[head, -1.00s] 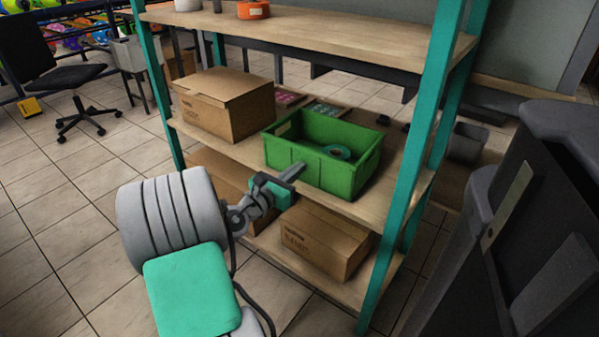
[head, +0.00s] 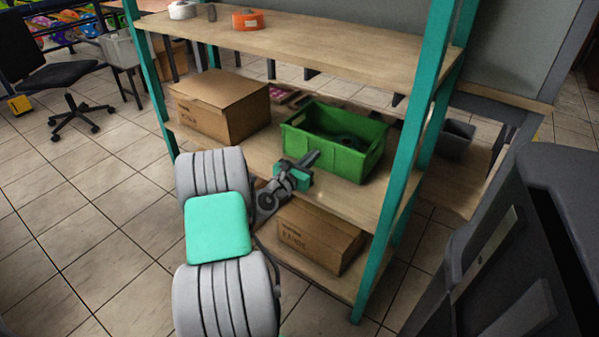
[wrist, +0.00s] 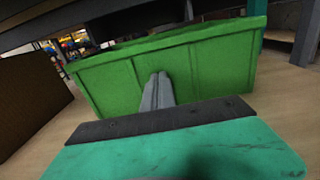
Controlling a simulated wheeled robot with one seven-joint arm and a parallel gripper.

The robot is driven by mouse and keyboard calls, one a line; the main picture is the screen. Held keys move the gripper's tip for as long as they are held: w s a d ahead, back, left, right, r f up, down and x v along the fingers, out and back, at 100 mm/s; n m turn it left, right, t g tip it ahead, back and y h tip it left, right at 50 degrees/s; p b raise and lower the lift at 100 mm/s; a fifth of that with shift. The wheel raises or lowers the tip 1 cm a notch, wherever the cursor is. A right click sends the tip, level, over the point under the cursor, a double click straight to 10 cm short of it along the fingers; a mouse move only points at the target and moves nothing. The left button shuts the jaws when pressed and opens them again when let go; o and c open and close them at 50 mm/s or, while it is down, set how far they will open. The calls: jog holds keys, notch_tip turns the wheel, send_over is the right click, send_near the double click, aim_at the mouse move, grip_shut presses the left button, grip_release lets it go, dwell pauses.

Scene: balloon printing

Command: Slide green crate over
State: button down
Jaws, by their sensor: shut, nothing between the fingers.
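The green crate (head: 363,159) stands upright on the middle shelf (head: 262,153), near the right teal post. A dark ring-shaped item shows inside it. My gripper (head: 311,157) is at the crate's near left side, its fingers shut and pointing at the wall. In the wrist view the closed fingers (wrist: 157,90) overlap the green crate's near wall (wrist: 206,75); they look very close to it, but I cannot tell whether they touch. Nothing is held between the fingers.
A cardboard box (head: 222,108) sits left of the crate on the same shelf. Another cardboard box (head: 318,236) is on the shelf below. A teal post (head: 404,165) rises just right of the crate. Orange tape (head: 248,20) lies on the top shelf.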

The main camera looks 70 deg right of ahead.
jog(key=p+v, duration=0.2)
jog(key=v, duration=1.1)
jog(key=w+a+r+m+t+y+p, duration=0.4)
jog(key=w+a+r+m+y+p, duration=0.15)
jog(key=w+a+r+p, duration=0.55)
jog(key=w+a+r+m+t+y+p, duration=0.35)
jog(key=w+a+r+m+p, duration=0.4)
jog(key=a, duration=0.45)
jog(key=a+r+y+p, duration=0.4)
jog(key=a+r+p, duration=0.1)
jog(key=a, duration=0.8)
jog(key=a+r+m+y+p, duration=0.1)
jog(key=a+r+y+p, duration=0.3)
jog(key=a+r, duration=0.4)
jog(key=s+a+t+p, duration=0.1)
jog(key=a, duration=0.5)
jog(key=shift+r, duration=0.35)
